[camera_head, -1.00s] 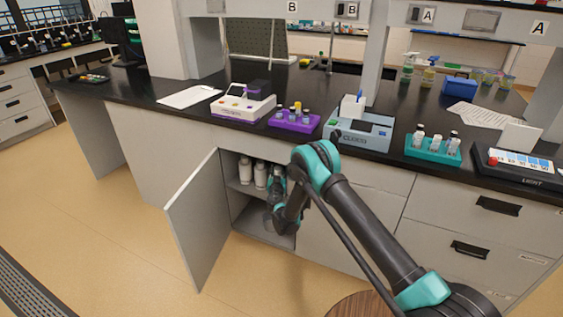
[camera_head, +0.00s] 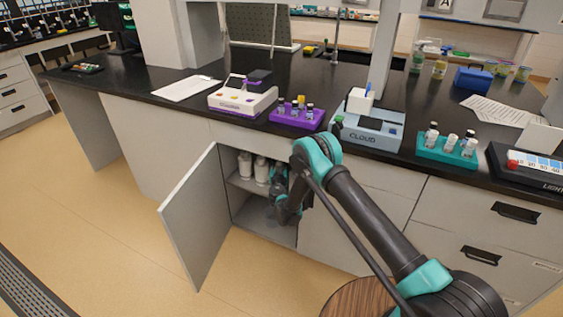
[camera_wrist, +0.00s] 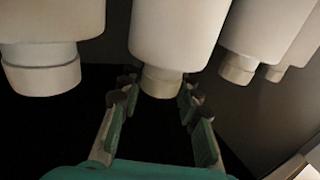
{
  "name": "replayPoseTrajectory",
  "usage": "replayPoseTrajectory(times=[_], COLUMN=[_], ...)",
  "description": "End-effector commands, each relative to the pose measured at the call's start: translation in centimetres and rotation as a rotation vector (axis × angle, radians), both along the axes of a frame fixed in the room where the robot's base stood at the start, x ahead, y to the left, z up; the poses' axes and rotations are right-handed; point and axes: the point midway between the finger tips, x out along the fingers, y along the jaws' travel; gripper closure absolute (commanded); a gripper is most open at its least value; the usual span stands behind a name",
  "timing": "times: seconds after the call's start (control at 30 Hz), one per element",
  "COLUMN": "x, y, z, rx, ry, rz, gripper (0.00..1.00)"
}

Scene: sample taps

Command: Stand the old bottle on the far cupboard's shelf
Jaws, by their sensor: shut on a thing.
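Several white bottles stand in a row on the upper shelf of the open cupboard (camera_head: 233,212), with two clear (camera_head: 245,165) (camera_head: 261,170) to the left of my gripper (camera_head: 281,187). The wrist view is inverted, so bottle caps point downward there. My gripper's fingers (camera_wrist: 157,88) are shut around the neck end of the middle white bottle (camera_wrist: 172,35). Other white bottles stand close on both sides of it. In the head view my gripper hides this bottle. The bottles look alike, and no label shows which is old. Its base contact with the shelf is hidden.
The cupboard door (camera_head: 200,220) stands open to the left. The cupboard's lower space is largely empty. The black counter (camera_head: 230,135) above carries a purple rack (camera_head: 297,117), instruments and a teal rack (camera_head: 447,150). A round wooden stool (camera_head: 350,298) is in front.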

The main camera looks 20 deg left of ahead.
Motion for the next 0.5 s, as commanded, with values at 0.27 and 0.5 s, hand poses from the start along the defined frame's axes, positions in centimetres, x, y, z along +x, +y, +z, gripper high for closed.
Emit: replayPoseTrajectory(times=[0.27, 0.5], x=[-0.86, -0.85], y=[0.11, 0.09], z=[-1.26, -1.28], rx=[0.0, 0.0], ry=[0.001, 0.001], rz=[0.003, 0.003], gripper=[1.0, 0.49])
